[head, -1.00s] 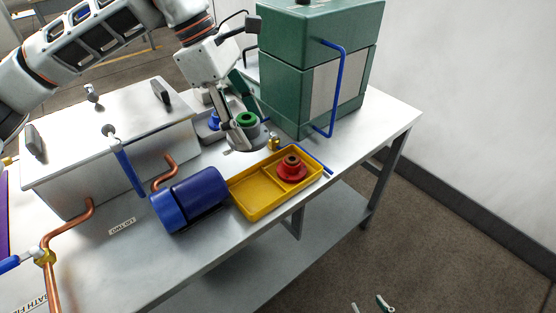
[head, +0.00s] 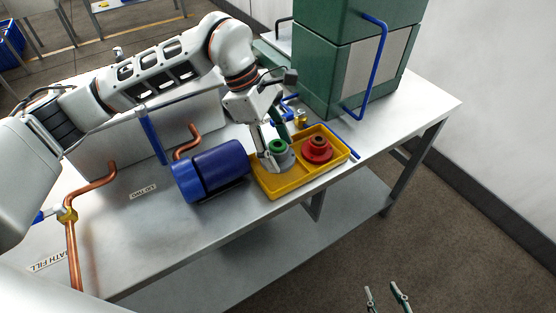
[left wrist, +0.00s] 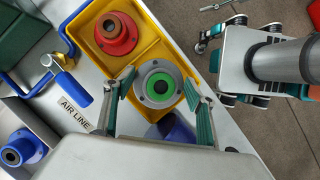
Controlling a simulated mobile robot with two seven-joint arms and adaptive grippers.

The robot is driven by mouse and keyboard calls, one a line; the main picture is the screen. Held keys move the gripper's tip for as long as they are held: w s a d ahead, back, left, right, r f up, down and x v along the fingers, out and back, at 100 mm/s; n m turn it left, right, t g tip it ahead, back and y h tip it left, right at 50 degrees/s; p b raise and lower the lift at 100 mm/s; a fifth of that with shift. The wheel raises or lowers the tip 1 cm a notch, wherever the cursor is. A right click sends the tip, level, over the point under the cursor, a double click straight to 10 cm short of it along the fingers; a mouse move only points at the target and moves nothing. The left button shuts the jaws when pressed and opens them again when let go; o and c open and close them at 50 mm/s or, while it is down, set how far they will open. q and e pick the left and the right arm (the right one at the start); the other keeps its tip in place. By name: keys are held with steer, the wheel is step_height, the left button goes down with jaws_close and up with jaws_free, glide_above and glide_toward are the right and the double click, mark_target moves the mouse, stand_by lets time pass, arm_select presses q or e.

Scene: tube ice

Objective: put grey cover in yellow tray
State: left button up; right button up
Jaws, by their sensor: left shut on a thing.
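The grey cover (head: 284,160) is a round grey flange with a green ring on top. My left gripper (head: 277,148) is shut on it, and it is at the larger left compartment of the yellow tray (head: 278,193). In the left wrist view the cover (left wrist: 147,97) sits between the two fingers, over the tray (left wrist: 143,15). I cannot tell whether it touches the tray floor. A red cover (head: 318,150) stands in the tray's right compartment. My right gripper (head: 385,297) is open and empty at the bottom, over the floor.
A blue cylinder (head: 212,170) lies just left of the tray. A green box machine (head: 335,75) with a blue pipe stands behind it. A blue-handled brass valve (left wrist: 62,65) and a blue flanged part (left wrist: 22,148) are near the tray. Copper pipes (head: 92,180) are on the left.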

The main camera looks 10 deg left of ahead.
mark_target(278, 161)
arm_select(q)
steer(key=shift+f, duration=2.35)
steer(key=o, duration=1)
steer(key=shift+o, duration=0.2)
steer(key=v, duration=1.2)
steer(key=shift+d, duration=0.1)
